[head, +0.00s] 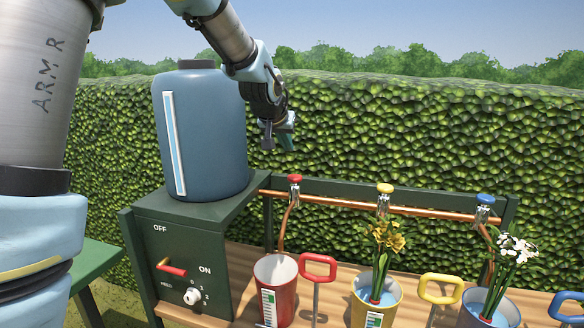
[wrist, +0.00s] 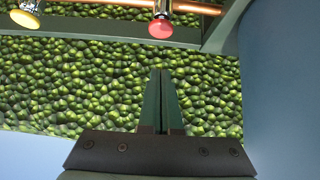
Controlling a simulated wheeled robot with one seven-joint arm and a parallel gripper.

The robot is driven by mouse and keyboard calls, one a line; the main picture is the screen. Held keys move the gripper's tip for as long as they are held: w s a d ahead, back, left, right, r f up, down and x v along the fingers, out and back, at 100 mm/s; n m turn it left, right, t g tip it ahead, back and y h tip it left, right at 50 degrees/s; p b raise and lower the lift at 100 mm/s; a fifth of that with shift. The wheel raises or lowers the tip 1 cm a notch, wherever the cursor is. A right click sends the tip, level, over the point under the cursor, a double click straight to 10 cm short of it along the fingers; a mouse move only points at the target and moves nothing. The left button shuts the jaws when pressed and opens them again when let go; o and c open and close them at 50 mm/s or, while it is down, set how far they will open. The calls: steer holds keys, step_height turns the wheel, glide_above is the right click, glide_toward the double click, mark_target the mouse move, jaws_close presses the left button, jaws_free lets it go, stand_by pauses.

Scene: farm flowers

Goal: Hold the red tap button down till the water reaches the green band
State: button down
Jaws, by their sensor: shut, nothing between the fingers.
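The red tap button (head: 295,179) tops the left tap on the copper pipe. In the wrist view the red button (wrist: 160,29) is just beyond my fingertips, with a gap between. The red bucket (head: 272,285) stands below it, with a white strip and a green band (head: 268,297) on its outside. Its pale inside shows, but I cannot make out a water level. My gripper (head: 279,147) hangs in the air above and slightly left of the red button. Its fingers (wrist: 161,72) are shut and empty.
A blue tank (head: 205,130) stands left on a green box with a red-handled lever (head: 172,268) and a white dial (head: 193,296). Yellow (head: 385,188) and blue (head: 485,198) buttons top the other taps, above flower buckets. A red-handled tool (head: 318,268) stands beside the red bucket.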

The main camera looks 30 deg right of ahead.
steer(key=p, duration=0.2)
glide_above(292, 179)
step_height(292, 179, down, 5)
steer(key=shift+w+r, duration=0.1)
steer(key=shift+r, duration=0.1)
step_height(292, 179, down, 2)
steer(key=shift+f+p, duration=0.2)
steer(key=shift+p, duration=0.2)
steer(key=shift+f, duration=0.85)
